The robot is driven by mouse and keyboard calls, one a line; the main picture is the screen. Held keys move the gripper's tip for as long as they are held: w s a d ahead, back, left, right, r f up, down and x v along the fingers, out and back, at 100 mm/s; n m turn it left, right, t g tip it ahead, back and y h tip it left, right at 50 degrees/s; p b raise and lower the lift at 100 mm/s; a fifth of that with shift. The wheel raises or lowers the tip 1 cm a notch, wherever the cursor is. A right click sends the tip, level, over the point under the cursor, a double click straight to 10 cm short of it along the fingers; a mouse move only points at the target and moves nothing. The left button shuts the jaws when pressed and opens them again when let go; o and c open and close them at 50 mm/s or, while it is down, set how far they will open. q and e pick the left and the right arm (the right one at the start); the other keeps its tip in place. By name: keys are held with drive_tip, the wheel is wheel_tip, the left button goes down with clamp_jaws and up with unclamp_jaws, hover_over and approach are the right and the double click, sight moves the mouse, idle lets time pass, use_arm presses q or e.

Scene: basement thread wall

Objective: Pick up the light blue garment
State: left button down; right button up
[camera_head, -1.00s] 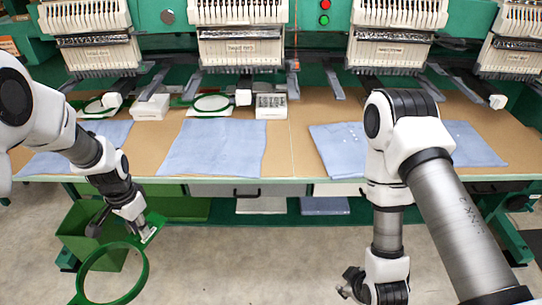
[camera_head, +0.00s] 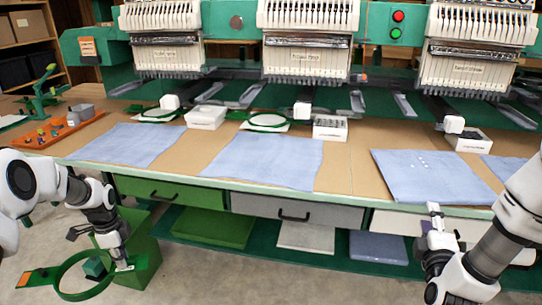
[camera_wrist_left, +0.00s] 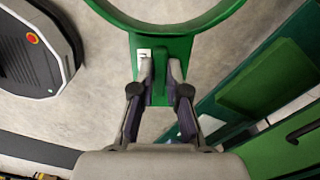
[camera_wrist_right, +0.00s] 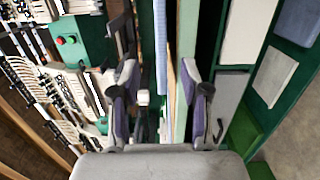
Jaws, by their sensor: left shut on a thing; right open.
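Several light blue garments lie flat on the table: one at the left (camera_head: 128,144), one in the middle (camera_head: 262,160), one at the right (camera_head: 430,176) with small white spots, and part of another (camera_head: 505,168) at the far right. My right gripper (camera_head: 432,212) is open at the table's front edge, just below the spotted garment. In the right wrist view a light blue strip of garment (camera_wrist_right: 160,40) lies ahead between the finger lines; contact cannot be told. My left gripper (camera_wrist_left: 160,72) is shut on the tab of a green hoop (camera_wrist_left: 155,24), held in front of the table.
Embroidery machine heads (camera_head: 308,50) stand behind the table (camera_head: 345,170). White boxes (camera_head: 206,117) and green hoops (camera_head: 268,120) sit behind the garments. Drawers (camera_head: 298,208) and a low green shelf run below the table. A green bin (camera_head: 140,245) stands on the floor behind my left gripper.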

sight(424, 202)
drive_tip(key=x, duration=0.6)
drive_tip(key=shift+a+f, duration=0.1)
drive_tip(key=shift+a, duration=0.05)
clamp_jaws()
